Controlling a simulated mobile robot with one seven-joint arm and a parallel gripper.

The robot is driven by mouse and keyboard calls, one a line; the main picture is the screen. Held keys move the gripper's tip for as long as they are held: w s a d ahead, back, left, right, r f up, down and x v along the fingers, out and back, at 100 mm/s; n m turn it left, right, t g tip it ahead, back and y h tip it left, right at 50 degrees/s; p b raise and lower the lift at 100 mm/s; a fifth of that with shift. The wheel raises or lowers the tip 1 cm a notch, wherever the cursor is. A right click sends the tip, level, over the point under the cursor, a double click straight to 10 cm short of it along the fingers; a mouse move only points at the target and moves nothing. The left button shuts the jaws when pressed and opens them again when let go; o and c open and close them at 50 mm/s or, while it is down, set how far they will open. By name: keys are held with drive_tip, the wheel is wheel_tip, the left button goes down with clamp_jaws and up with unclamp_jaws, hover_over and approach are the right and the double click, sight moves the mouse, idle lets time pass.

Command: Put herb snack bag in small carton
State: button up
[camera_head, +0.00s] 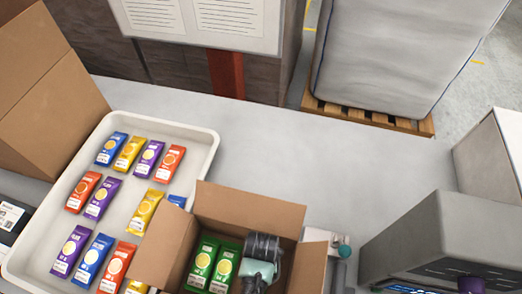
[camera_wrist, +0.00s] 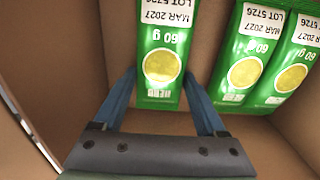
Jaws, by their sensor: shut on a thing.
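The small carton (camera_head: 168,247) is an open brown box at the lower middle of the head view, flaps spread. Two green herb snack bags (camera_head: 202,264) (camera_head: 223,268) lie side by side in its left part. My gripper (camera_wrist: 160,78) is inside the carton, right of these in the head view, its blue fingers shut on a third green herb snack bag (camera_wrist: 163,40). In the wrist view the two other bags (camera_wrist: 243,65) (camera_wrist: 292,72) are to the right, apart from the held one. Whether the held bag touches the carton floor I cannot tell.
A white tray (camera_head: 212,139) with rows of blue, yellow, purple and red bags stands left of the carton. A larger brown box (camera_head: 45,95) is at far left. A grey machine (camera_head: 440,235) stands right. The table behind the carton is clear.

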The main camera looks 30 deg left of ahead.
drive_tip(key=o, duration=1.3)
drive_tip(key=shift+f, duration=0.1)
wheel_tip(320, 180, up, 12)
drive_tip(key=shift+r, duration=0.2)
drive_tip(key=shift+w, duration=0.1)
